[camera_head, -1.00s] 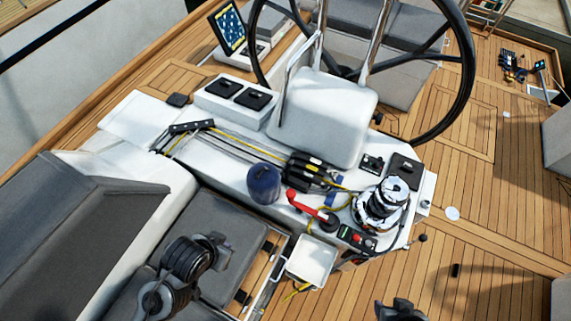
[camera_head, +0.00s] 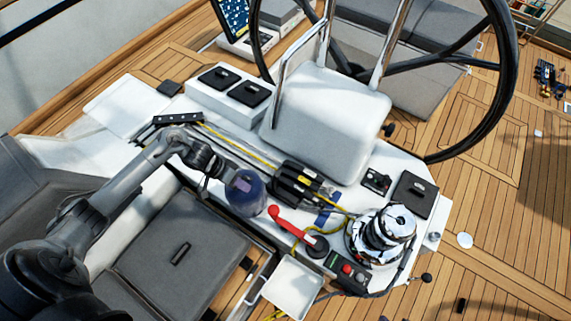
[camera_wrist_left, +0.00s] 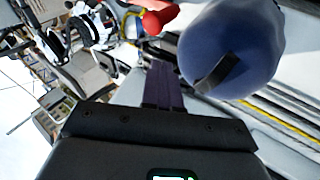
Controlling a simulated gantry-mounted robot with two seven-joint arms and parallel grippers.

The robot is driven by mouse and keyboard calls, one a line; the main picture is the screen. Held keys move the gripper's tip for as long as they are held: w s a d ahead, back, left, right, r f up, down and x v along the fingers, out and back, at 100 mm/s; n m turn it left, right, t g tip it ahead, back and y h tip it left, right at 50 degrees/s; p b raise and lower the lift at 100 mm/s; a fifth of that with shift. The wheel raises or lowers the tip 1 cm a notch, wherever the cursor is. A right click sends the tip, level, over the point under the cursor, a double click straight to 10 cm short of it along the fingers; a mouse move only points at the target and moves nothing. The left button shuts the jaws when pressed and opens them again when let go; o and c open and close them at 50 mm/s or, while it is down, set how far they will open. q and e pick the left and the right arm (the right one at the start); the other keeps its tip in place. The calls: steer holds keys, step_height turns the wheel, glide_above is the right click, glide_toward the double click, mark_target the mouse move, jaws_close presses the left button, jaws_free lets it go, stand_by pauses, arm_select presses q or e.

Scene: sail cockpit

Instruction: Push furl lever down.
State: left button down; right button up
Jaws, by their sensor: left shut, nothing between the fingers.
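A lever with a red handle (camera_head: 290,222) lies tilted on the white console, its dark round base (camera_head: 316,246) at its lower right. I cannot read any label that names it the furl lever. Part of its red handle (camera_wrist_left: 158,20) shows at the top of the left wrist view. My left gripper (camera_head: 243,183) is shut and empty, over or beside the blue round cover (camera_head: 244,200), left of the red handle. Its closed dark purple fingers (camera_wrist_left: 162,70) show beside the cover (camera_wrist_left: 228,45) in the wrist view. I cannot tell whether they touch. My right gripper is not visible.
Black rope clutches (camera_head: 298,182) with yellow line stand behind the lever. A chrome winch (camera_head: 381,235) and a button panel (camera_head: 346,275) are to its right. A white tray (camera_head: 292,287) sits in front. The wheel (camera_head: 508,70) stands behind.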

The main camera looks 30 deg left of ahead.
arm_select(q)
steer(key=shift+t+y, duration=0.5)
steer(key=w+a, duration=0.1)
steer(key=w, duration=0.1)
steer(key=w+a+r+b, duration=0.1)
steer(key=a, duration=0.1)
steer(key=w+a+r, duration=0.1)
steer(key=w+a, duration=0.1)
steer(key=shift+w+a+b, duration=0.2)
steer(key=shift+w+b, duration=0.15)
steer(key=shift+w+a+r+t+b, duration=0.2)
steer(key=shift+w+a+r, duration=0.1)
steer(key=shift+w+r, duration=0.25)
steer(key=shift+w+a+r+t+b, duration=0.15)
steer(key=shift+w+a+r, duration=0.15)
steer(key=shift+w+r, duration=0.25)
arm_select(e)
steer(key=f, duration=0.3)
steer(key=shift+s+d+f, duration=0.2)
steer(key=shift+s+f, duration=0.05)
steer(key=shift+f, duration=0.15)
arm_select(q)
steer(key=shift+f, duration=0.1)
steer(key=w+d+f, duration=0.3)
steer(key=d+f, duration=0.5)
steer(key=f, duration=0.1)
steer(key=shift+w+d, duration=0.2)
steer(key=shift+w, duration=0.05)
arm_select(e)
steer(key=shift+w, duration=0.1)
